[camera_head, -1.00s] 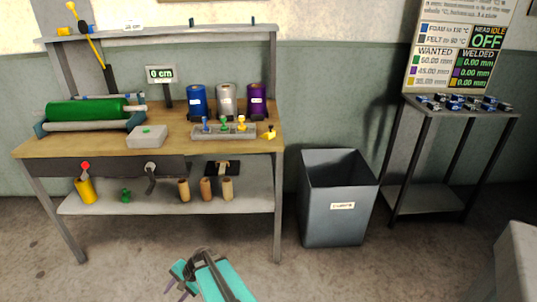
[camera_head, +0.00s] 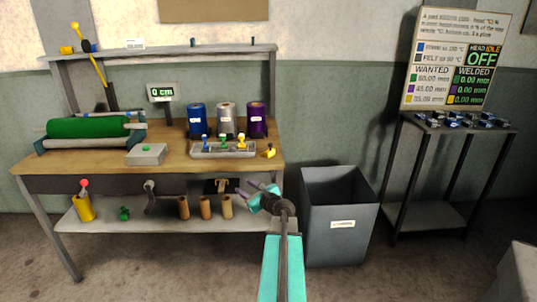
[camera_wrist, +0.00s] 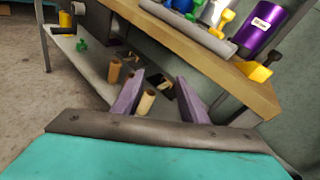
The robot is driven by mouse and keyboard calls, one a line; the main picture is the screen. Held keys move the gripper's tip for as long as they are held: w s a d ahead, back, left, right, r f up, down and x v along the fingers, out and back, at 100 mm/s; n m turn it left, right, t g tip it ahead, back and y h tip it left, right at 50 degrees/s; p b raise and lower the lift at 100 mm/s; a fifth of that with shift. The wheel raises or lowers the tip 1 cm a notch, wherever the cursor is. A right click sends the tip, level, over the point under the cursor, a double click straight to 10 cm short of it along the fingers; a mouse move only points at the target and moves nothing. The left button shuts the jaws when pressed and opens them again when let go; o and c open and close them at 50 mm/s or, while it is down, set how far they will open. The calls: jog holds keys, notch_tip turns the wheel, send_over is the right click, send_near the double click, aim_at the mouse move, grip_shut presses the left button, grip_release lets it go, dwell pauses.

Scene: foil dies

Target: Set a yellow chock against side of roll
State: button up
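A small yellow chock (camera_head: 270,151) sits on the right end of the wooden bench top; the wrist view also shows it (camera_wrist: 260,73) at the bench edge. Upright blue (camera_head: 197,120), silver (camera_head: 227,119) and purple (camera_head: 257,119) rolls stand behind a grey tray. A green roll (camera_head: 83,127) lies on a stand at the left. My gripper (camera_head: 250,192) is below and in front of the bench's right end, apart from the chock. In the wrist view my gripper (camera_wrist: 160,80) has its two purple fingers spread with nothing held between them.
The grey tray (camera_head: 223,152) holds blue, green and yellow pieces. A grey box (camera_head: 147,154) is on the bench. Cardboard tubes (camera_head: 205,208) stand on the lower shelf (camera_head: 140,222). A dark bin (camera_head: 338,225) stands right of the bench, near my arm.

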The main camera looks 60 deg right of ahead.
jog(key=s+d+r+m+h, duration=0.5)
jog(key=s+d+r+m, duration=0.1)
jog(key=s+d+r, duration=0.4)
jog(key=shift+s+d+r+m, duration=0.25)
jog(key=shift+s+d+m, duration=0.2)
jog(key=shift+d, duration=0.55)
send_near(271, 145)
jog(key=shift+p+x, duration=0.45)
jog(key=shift+x, duration=1.45)
jog(key=shift+d, duration=0.15)
jog(key=shift+p+x, duration=0.55)
jog(key=shift+x, duration=2)
jog(key=shift+f, duration=0.1)
grip_shut()
